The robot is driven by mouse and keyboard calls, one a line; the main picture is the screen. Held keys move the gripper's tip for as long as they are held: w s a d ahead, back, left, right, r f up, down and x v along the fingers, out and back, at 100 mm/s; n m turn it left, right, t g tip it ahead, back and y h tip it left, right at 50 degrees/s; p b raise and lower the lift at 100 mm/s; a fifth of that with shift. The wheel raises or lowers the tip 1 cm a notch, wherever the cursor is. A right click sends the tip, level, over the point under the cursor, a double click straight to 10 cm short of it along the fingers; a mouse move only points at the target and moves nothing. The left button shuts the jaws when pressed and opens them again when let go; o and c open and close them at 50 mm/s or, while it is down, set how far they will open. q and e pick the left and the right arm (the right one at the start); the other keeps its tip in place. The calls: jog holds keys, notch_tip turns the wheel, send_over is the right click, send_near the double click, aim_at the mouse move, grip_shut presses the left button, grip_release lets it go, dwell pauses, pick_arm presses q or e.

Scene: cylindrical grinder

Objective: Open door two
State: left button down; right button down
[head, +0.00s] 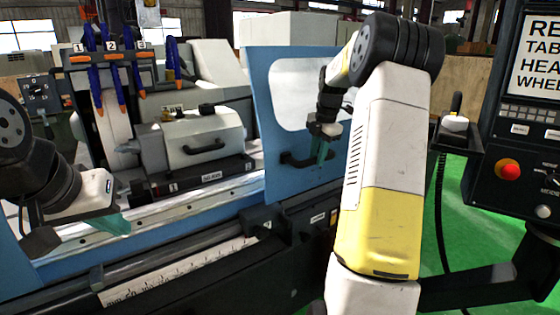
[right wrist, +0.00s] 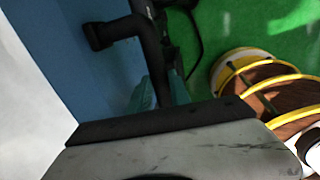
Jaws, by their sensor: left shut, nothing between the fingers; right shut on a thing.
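A blue sliding door (head: 262,100) with a clear window stands at the right of the grinder's opening; no number shows on it. Its black bar handle (head: 292,160) is low on the door's front. My right gripper (head: 321,150) is at the right end of this handle, shut on it. In the right wrist view the teal fingers (right wrist: 158,92) close around the dark handle (right wrist: 120,28), with the blue door panel (right wrist: 55,50) to the left. My left gripper (head: 115,222) is shut and empty above the machine's front left, apart from the door.
The grinder's grey workhead (head: 200,140) and blue coolant hoses (head: 92,75) sit inside the opening. A control panel (head: 520,150) with a red button and a small tray (head: 458,138) stand at the right. Green floor (head: 470,220) is free there.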

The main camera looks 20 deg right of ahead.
jog(key=shift+w+d, duration=0.3)
jog(key=shift+d, duration=0.7)
jog(key=shift+w+d, duration=0.25)
jog(key=shift+d, duration=0.7)
jog(key=c, duration=1.2)
grip_release()
jog(key=shift+c, duration=0.2)
notch_tip(320, 180, up, 8)
jog(key=s, duration=0.1)
jog(key=shift+s+d+f, duration=0.15)
jog(key=shift+d+f, duration=0.05)
jog(key=shift+a, duration=0.1)
